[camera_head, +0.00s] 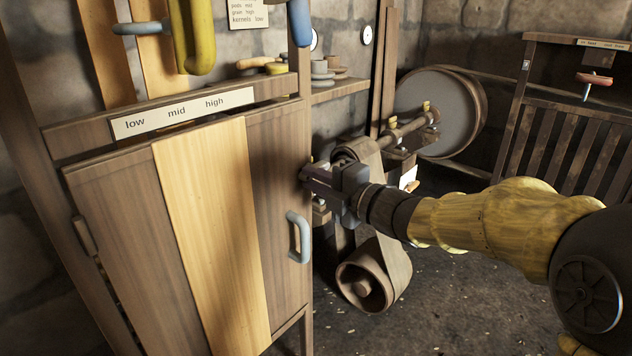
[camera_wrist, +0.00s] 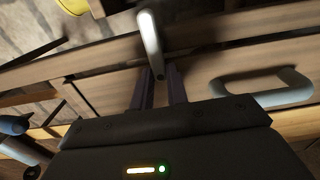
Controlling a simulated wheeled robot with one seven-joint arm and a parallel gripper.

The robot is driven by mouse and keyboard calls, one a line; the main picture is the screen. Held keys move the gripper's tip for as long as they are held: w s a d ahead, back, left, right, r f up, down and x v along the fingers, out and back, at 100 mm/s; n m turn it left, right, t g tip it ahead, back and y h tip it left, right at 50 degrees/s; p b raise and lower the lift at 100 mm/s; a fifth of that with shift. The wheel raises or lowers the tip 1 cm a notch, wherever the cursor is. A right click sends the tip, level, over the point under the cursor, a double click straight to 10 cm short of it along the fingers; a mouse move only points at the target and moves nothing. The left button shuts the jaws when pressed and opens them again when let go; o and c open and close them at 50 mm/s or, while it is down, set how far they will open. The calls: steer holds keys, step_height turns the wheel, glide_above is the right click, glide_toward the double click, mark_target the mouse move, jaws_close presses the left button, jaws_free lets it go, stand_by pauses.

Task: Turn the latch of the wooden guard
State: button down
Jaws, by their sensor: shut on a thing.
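The wooden guard (camera_head: 210,210) is a cabinet-like front with a pale middle board, at the left in the head view. A blue-grey pull handle (camera_head: 299,238) is fixed low near its right edge; it also shows in the wrist view (camera_wrist: 265,90). The latch (camera_wrist: 150,45) is a pale grey lever on the wooden rail in the wrist view, with its lower end between my fingers. My gripper (camera_head: 308,177) is at the guard's right edge, above the handle, and shut on the latch. The latch is largely hidden in the head view.
A "low mid high" label (camera_head: 183,113) runs along the rail above the guard. Yellow (camera_head: 197,40) and blue (camera_head: 300,22) levers hang above. Right of the guard are a belt roller (camera_head: 365,285) and a large wheel (camera_head: 450,115). A slatted wooden gate (camera_head: 575,150) stands far right.

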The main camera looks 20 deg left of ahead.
steer(key=shift+f, duration=0.1)
steer(key=c, duration=1.4)
jaws_free()
steer(key=p+v, duration=0.5)
steer(key=v, duration=1.2)
steer(key=shift+s+d, duration=0.15)
steer(key=shift+d, duration=0.1)
